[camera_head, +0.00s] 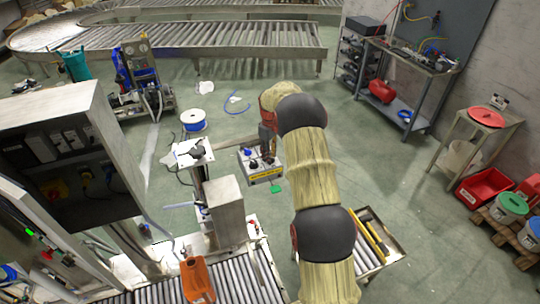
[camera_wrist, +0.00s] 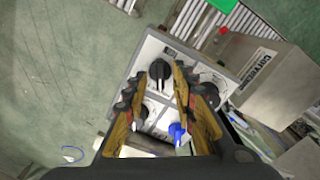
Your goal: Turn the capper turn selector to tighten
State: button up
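A grey control box (camera_head: 262,168) with several knobs stands below my gripper (camera_head: 267,140) in the head view. In the wrist view, the panel (camera_wrist: 152,48) shows a black selector knob (camera_wrist: 160,70) with a pale pointer line, between the fingertips of my gripper (camera_wrist: 160,74). A second black knob (camera_wrist: 141,113), a blue knob (camera_wrist: 177,132) and a dark knob partly behind the right finger (camera_wrist: 209,92) also show. The fingers are apart, one on each side of the upper black knob; contact cannot be told. Labels are too small to read, so which knob is the capper turn selector is unclear.
A grey box with a "CONVEYOR" label (camera_wrist: 272,66) stands close right of the panel in the wrist view. In the head view, a metal post with a white top (camera_head: 190,152) stands left of my arm, and a roller conveyor (camera_head: 240,288) lies below.

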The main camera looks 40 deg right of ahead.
notch_tip(320, 180, up, 12)
dwell(0.5)
dwell(0.5)
jog(key=s+a+f+m+t+b, duration=0.1)
jog(key=s+a+f+t+b, duration=0.1)
jog(key=s+a+b, duration=0.9)
jog(key=s+a+f+m+t+b, duration=0.2)
jog(key=s+a+f+b, duration=0.3)
jog(key=s+a+b, duration=0.6)
jog(key=s+a, duration=0.5)
jog(key=s, duration=0.3)
jog(key=s+a+t, duration=0.1)
jog(key=s+a, duration=0.5)
jog(key=s, duration=0.3)
jog(key=shift+s+t+b, duration=0.2)
jog(key=shift+t+b, duration=0.1)
jog(key=shift+b, duration=0.05)
